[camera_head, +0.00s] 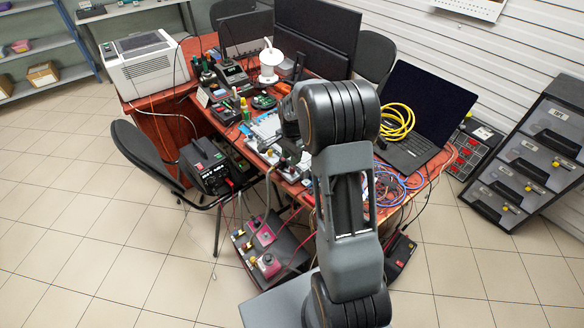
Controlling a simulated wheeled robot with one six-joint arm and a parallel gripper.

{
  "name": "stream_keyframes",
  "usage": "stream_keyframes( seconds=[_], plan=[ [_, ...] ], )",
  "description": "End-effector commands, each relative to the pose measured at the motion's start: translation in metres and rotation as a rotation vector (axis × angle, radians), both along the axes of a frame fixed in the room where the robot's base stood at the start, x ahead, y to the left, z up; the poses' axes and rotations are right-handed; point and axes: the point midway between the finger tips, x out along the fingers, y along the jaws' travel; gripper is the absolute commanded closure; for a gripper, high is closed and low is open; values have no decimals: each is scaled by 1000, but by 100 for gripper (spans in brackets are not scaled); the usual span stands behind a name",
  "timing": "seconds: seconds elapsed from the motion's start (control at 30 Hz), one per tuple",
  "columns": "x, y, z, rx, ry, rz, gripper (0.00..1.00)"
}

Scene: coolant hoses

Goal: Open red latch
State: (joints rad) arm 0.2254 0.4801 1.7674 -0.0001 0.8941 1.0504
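I cannot make out a clear red latch in the head view. A dark unit (284,250) stands low in front of the table and carries two magenta-red blocks with pale fittings, the upper one (263,232) and the lower one (268,264). Thin cables and a pale hose run from the unit up towards the table. My arm fills the middle of the picture. My gripper (287,163) seems to be at the table's front edge, left of my arm, above and apart from the blocks. Its fingers are too small and cluttered to read.
A black power unit (207,165) and a chair (148,158) stand left. Drawers (528,160) stand right. The tiled floor at left is clear.

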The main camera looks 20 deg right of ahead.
Motion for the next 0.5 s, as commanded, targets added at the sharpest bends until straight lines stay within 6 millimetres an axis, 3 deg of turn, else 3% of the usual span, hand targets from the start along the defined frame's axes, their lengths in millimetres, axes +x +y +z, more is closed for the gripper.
stream_keyframes(
  seconds=[0.2, 0.5],
  plan=[
    [-1, 0, -35, 1, 3, 1, 68],
    [0, 0, -56, 0, 1, 2, 68]
  ],
)
